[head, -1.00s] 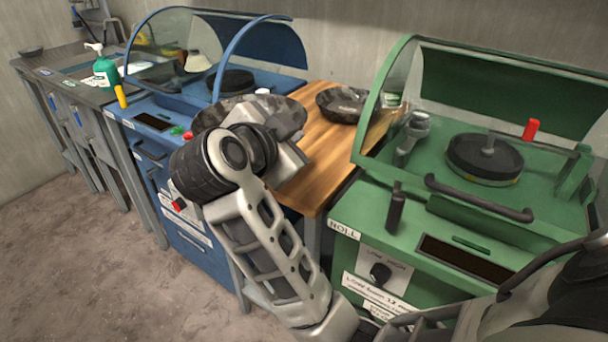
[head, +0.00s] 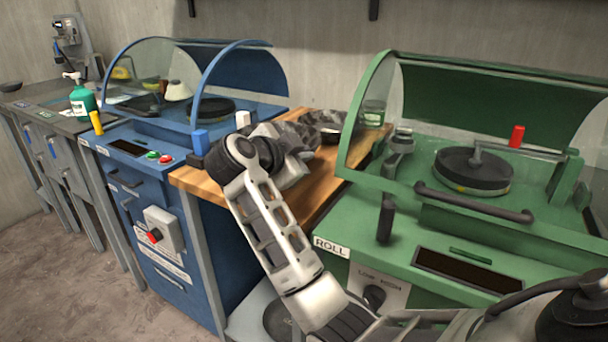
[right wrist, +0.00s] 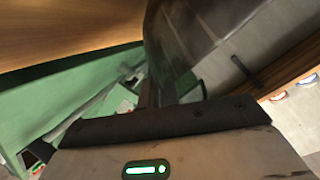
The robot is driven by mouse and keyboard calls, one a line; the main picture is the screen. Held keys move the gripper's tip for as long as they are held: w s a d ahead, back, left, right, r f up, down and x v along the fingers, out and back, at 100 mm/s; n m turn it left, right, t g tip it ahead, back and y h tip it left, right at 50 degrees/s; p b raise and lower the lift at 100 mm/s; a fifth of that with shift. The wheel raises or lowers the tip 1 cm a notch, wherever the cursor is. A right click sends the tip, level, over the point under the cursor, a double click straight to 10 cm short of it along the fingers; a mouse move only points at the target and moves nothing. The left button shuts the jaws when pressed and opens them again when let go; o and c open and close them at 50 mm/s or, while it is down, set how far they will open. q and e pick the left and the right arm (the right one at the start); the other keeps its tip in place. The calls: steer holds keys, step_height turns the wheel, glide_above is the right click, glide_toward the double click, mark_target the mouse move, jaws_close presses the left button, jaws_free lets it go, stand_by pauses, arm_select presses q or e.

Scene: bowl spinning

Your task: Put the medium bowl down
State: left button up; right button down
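My right gripper (head: 275,138) is over the wooden table, its fingers mostly hidden behind my wrist in the head view. It appears shut on a dark mottled bowl, the medium bowl (head: 293,135), whose left part is covered by the gripper. In the right wrist view the bowl's grey curved wall (right wrist: 190,45) stands steeply in front of the gripper's dark base. Whether the bowl touches the table cannot be told. A second dark bowl (head: 329,120) sits just behind it on the wooden table (head: 212,185). My left gripper is out of view.
A blue machine (head: 200,240) with a curved clear cover stands left of the table. A green machine (head: 440,250) with a similar cover and a black round plate (head: 472,170) stands right. The table's front part is clear. A green bottle (head: 82,102) stands far left.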

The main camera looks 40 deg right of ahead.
steer(key=shift+w+d+f, duration=0.25)
steer(key=shift+d+f, duration=0.1)
steer(key=shift+f, duration=0.2)
steer(key=f, duration=0.3)
steer(key=shift+w+d+f+b, duration=0.15)
steer(key=shift+w+d+b, duration=0.05)
steer(key=shift+d+b, duration=0.15)
steer(key=shift+a+f, duration=0.1)
steer(key=shift+f, duration=0.1)
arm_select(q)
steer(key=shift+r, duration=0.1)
arm_select(e)
steer(key=shift+f, duration=0.1)
steer(key=c, duration=1.6)
jaws_free()
steer(key=shift+f, duration=0.1)
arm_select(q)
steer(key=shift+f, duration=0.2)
